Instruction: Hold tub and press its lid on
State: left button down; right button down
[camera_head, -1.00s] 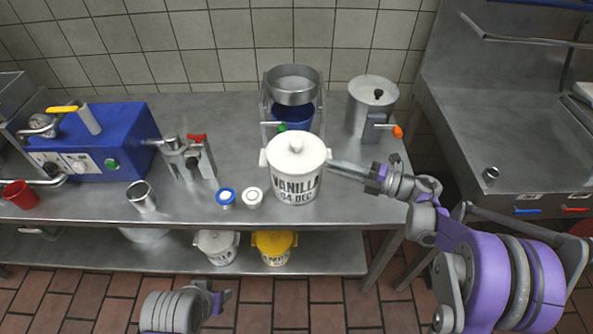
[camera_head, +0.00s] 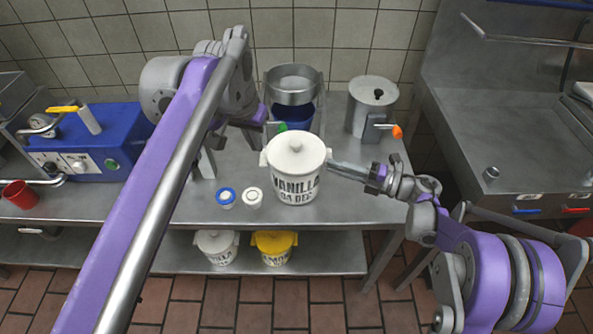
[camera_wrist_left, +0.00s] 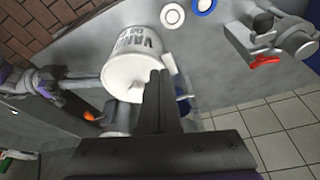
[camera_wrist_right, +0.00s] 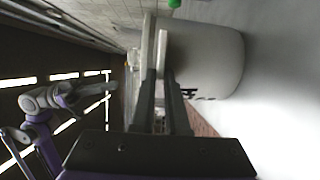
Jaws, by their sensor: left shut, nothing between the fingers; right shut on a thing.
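The white tub marked VANILLA (camera_head: 297,188) stands upright on the steel table. Its white lid (camera_head: 297,152) with a round knob lies on top; I cannot tell if it is fully seated. My right gripper (camera_head: 332,167) is shut on the tub's right-hand handle, also seen in the right wrist view (camera_wrist_right: 160,45). My left gripper (camera_head: 264,118) is behind and left of the lid, above the table. Its shut, empty fingers (camera_wrist_left: 158,80) show in the left wrist view beside the lid (camera_wrist_left: 135,75); contact is not clear.
A steel pot over a blue container (camera_head: 292,90) stands behind the tub, and a lidded steel can (camera_head: 372,108) at back right. Two small jars (camera_head: 253,197) stand left of the tub. A blue machine (camera_head: 90,150) is further left.

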pick_arm(q)
notch_tip(320, 180, up, 4)
jog(key=m+g, duration=0.1)
jog(key=m, duration=0.1)
send_over(297, 141)
jog(key=a, duration=0.1)
jog(key=shift+s+d+f, duration=0.1)
jog(key=shift+d+f, duration=0.1)
jog(key=shift+f, duration=1.55)
jog(key=shift+s+d+f, duration=0.1)
jog(key=shift+d+f, duration=0.05)
jog(key=shift+f, duration=1.55)
jog(key=shift+f, duration=0.75)
dwell(0.4)
notch_tip(297, 141, up, 7)
dwell(1.0)
pick_arm(e)
jog(key=c, duration=0.8)
grip_release()
jog(key=shift+c, duration=0.2)
